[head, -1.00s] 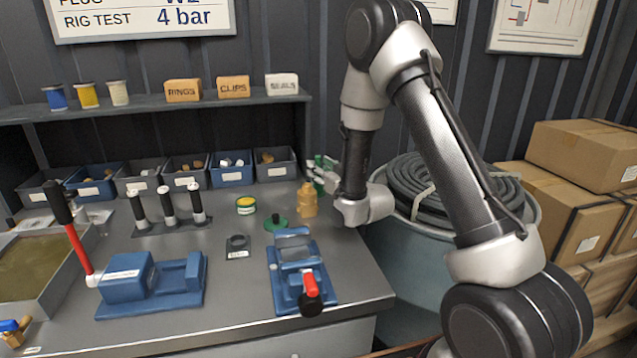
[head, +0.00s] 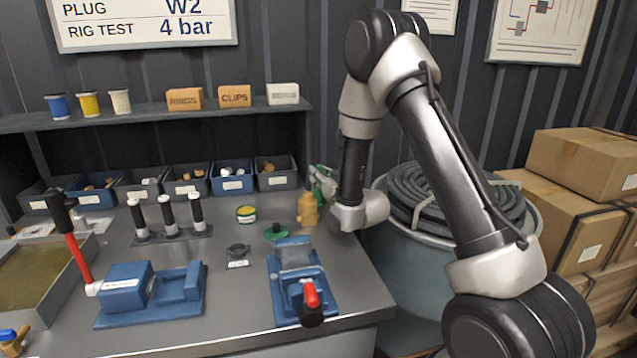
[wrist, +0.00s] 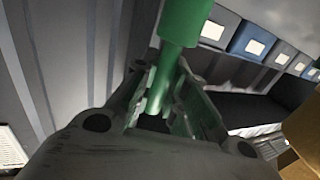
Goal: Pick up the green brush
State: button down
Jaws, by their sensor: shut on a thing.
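The green brush (wrist: 186,22) stands up between the fingers of my gripper (wrist: 165,98) in the wrist view. Its thick green upper part rises above the fingers, and a thinner green part runs down between them. My gripper is shut on it. In the head view my gripper (head: 323,180) is at the back right of the bench, with green showing at its fingers. Most of the brush is hidden there by the gripper, and I cannot tell its lower end or its height above the bench.
A green disc with a dark knob (head: 277,232) and a blue vise (head: 297,282) are nearer. Small bins (head: 232,178) line the back. A drum with coiled hose (head: 455,200) is to the right.

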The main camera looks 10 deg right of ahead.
notch_tip(320, 180, up, 10)
jog(key=shift+f, duration=0.1)
dwell(0.4)
dwell(0.6)
